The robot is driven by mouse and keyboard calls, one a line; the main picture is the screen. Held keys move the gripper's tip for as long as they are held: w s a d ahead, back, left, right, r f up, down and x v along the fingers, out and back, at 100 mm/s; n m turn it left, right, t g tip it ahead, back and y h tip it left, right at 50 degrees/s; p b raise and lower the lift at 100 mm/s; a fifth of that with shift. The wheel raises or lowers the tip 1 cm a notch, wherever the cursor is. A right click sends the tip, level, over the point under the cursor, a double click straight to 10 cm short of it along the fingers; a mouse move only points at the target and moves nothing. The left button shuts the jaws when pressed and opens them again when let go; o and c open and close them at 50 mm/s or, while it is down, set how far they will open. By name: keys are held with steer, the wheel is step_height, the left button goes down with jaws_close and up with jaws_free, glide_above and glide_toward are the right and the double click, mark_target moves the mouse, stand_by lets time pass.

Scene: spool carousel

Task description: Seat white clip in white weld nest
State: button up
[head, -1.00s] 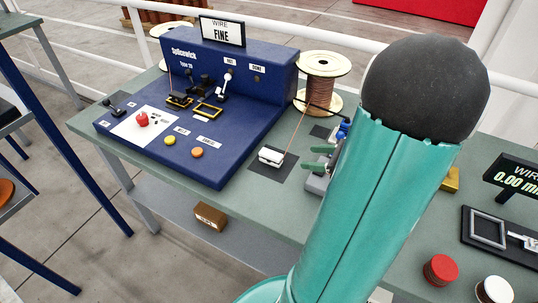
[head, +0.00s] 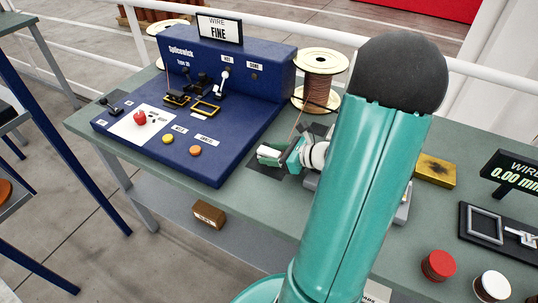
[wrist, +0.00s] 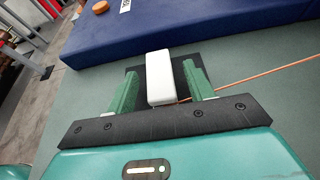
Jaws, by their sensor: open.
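The white clip (wrist: 159,78) is a small white block on a dark pad (wrist: 180,58), with a copper wire running off to the right. My gripper (wrist: 160,88) is open, its green fingers on either side of the clip with small gaps visible. In the head view the clip (head: 268,151) is partly hidden by my gripper (head: 275,154). On the blue splicing machine (head: 232,148) are two gold-edged frames, a left one (head: 177,99) and a right one (head: 206,110) beside a white-handled lever (head: 223,82). I cannot tell which is the white weld nest.
A wire spool (head: 319,78) stands behind the clip. Red (head: 140,118), yellow (head: 168,138) and orange (head: 194,151) buttons sit on the machine's front. A yellow block (head: 435,169) and a display (head: 512,176) are at right. Bench space in front of the clip is clear.

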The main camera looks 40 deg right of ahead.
steer(key=shift+c, duration=0.2)
steer(key=c, duration=1.1)
steer(key=shift+o, duration=0.2)
steer(key=shift+r, duration=0.1)
